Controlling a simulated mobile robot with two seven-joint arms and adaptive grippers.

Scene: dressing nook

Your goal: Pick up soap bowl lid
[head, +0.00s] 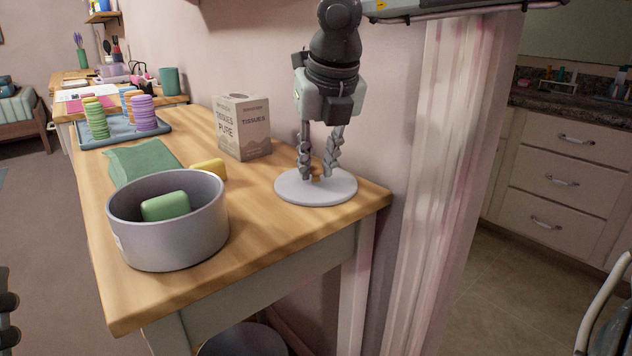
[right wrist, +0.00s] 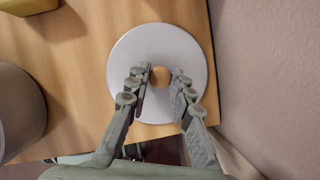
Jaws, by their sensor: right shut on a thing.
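The soap bowl lid (head: 290,190) is a flat, pale grey disc at the right end of the wooden table. My right gripper (head: 318,177) comes down over it from above, its fingers shut on the lid's small knob. In the right wrist view the lid (right wrist: 133,48) lies below the fingers, with the round brown knob (right wrist: 161,77) between the fingertips (right wrist: 160,78). The lid looks level, at or very near the table top. The grey soap bowl (head: 170,245) stands open with a green soap bar (head: 165,206) inside. Only a dark piece of what may be my left gripper (head: 8,312) shows.
A tissue box (head: 243,127) stands behind the lid near the wall. A yellow soap bar (head: 208,168) and folded green cloth (head: 142,163) lie beyond the bowl. A blue tray (head: 115,136) holds colourful stacks. The wooden table (head: 265,220) is bare between bowl and lid.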

